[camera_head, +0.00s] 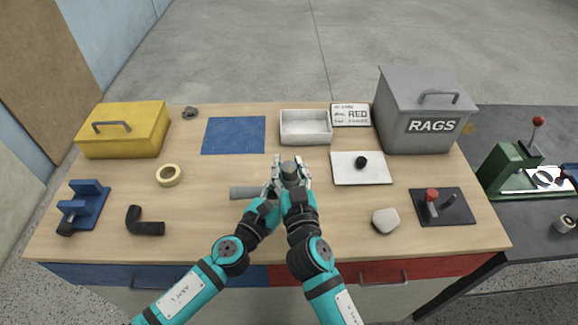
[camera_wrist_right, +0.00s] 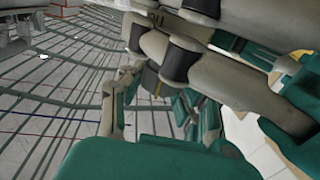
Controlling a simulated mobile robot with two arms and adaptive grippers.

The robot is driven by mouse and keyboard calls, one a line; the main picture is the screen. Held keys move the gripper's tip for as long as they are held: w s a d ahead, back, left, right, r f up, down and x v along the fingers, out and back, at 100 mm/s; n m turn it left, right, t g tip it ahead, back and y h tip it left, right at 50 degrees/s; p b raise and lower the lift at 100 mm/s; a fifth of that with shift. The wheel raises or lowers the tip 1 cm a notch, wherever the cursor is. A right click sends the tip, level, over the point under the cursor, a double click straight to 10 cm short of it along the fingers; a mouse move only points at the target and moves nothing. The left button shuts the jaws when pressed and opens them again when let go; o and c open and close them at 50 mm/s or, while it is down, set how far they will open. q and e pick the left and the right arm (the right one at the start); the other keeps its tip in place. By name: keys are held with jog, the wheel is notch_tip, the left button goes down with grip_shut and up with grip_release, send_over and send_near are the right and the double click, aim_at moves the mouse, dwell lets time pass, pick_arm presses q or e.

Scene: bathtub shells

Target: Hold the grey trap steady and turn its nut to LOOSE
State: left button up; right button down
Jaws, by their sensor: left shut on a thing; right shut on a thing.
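The grey trap lies near the middle of the bench, its pipe end (camera_head: 245,192) pointing left. A dark round end, probably its nut (camera_head: 289,168), shows between the fingers of my right gripper (camera_head: 291,178). My right gripper is shut on it, as far as the head view shows. My left gripper (camera_head: 269,193) is shut on the trap just left of the right gripper, the two nearly touching. The grippers hide much of the trap, and no LOOSE mark is legible. The right wrist view shows mostly my own arm and gripper parts.
A white tray (camera_head: 305,140) and blue mat (camera_head: 234,135) lie behind the trap. A white plate with a black knob (camera_head: 361,162) is to the right. A black elbow (camera_head: 145,222) and tape roll (camera_head: 169,175) are left. Bare wood lies between them.

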aim_at(289, 167)
jog(key=shift+r, duration=0.1)
dwell(0.4)
jog(key=c, duration=0.9)
grip_release()
jog(key=shift+o, duration=0.2)
notch_tip(289, 167, up, 10)
jog(key=shift+f, duration=0.1)
